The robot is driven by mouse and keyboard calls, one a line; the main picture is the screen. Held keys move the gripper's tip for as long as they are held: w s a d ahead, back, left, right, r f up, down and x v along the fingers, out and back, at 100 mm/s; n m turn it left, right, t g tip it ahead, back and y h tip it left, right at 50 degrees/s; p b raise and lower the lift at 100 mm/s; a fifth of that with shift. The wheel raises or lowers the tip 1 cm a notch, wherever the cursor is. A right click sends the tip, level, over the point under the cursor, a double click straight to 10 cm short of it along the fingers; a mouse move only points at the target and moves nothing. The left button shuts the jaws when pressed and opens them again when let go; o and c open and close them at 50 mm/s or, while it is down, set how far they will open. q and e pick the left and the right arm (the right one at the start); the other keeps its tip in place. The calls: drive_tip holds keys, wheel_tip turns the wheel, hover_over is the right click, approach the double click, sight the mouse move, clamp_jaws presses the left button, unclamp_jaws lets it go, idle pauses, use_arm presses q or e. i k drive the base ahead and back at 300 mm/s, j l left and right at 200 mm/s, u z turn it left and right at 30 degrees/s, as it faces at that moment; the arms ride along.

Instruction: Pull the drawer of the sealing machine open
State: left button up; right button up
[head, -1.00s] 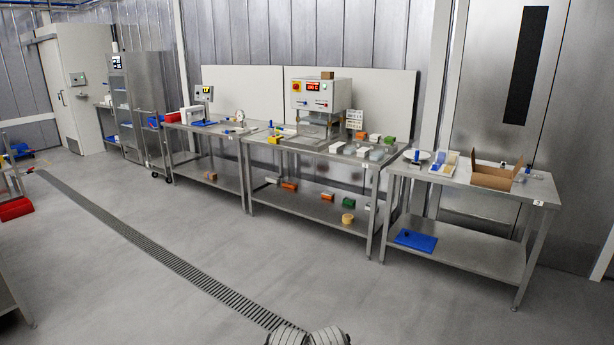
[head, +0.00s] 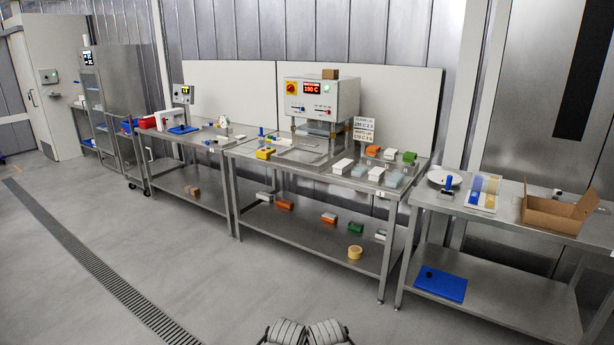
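The sealing machine (head: 321,98) stands on the middle steel table, against a white back panel. It has a white box head with a red lit display, a yellow and red switch and a green light. Below the head, a flat metal drawer or tray (head: 302,153) lies at table height; I cannot tell how far out it stands. At the bottom edge of the head view, two grey rounded parts of my own body show. Neither of my grippers is in view, and they are well away from the machine.
The middle table (head: 330,245) carries white, green and orange packs and a sign (head: 363,129). The right table (head: 503,222) holds an open carton (head: 558,212). The left table (head: 187,143) holds a scale. The floor (head: 190,270) before the tables is clear.

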sight(307, 143)
drive_tip(key=i, duration=3.65)
drive_tip(key=z, duration=0.45)
